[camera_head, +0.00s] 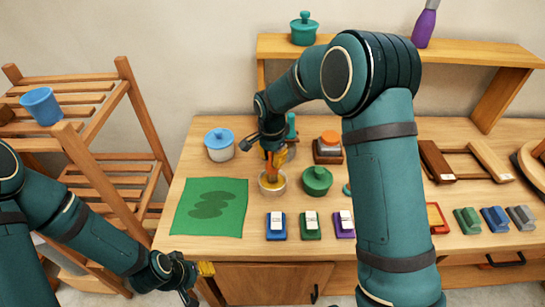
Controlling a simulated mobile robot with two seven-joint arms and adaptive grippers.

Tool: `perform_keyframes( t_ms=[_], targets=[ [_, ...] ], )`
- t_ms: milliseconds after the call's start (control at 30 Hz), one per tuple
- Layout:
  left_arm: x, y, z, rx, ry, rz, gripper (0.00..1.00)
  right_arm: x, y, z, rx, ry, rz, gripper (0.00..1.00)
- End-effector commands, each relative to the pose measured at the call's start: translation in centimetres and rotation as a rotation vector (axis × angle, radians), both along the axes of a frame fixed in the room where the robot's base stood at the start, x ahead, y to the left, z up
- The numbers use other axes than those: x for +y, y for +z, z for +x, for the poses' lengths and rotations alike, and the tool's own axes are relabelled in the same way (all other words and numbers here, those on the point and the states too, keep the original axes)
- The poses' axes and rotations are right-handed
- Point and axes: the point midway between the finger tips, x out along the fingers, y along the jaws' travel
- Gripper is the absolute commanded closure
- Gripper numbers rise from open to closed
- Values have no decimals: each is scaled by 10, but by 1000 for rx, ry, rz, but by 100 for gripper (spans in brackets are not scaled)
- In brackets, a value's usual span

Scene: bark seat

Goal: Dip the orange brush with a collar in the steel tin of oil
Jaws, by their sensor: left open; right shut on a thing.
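The orange brush (268,162) is in my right gripper (267,146), which is shut on it above the bench. The brush points down, and its lower end is over or inside the mouth of a small metal-looking tin (272,189) with yellowish contents. I cannot tell how deep it reaches. The gripper and the small size hide the collar. My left gripper (188,281) is open, low at the bench's front edge, far from the tin, beside a small yellow thing (206,268).
A green mat (209,207) lies left. Several coloured blocks with white tops, including a blue one (276,226), line the front. A wooden rack (100,110) stands left.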

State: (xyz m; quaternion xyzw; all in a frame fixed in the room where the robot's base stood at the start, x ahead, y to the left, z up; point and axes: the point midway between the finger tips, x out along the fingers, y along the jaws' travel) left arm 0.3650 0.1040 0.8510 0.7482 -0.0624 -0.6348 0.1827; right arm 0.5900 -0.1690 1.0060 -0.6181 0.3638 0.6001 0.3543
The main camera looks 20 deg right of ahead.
Motion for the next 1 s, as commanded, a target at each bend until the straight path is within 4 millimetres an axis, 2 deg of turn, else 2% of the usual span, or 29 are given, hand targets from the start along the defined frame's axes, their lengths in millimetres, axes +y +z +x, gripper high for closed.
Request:
perform_keyframes(
  t_ms=[1000],
  targets=[
    [0, -6, 0, 0, 0, 0, 53, 0, -9, 0, 0, 0, 0, 100]
  ],
)
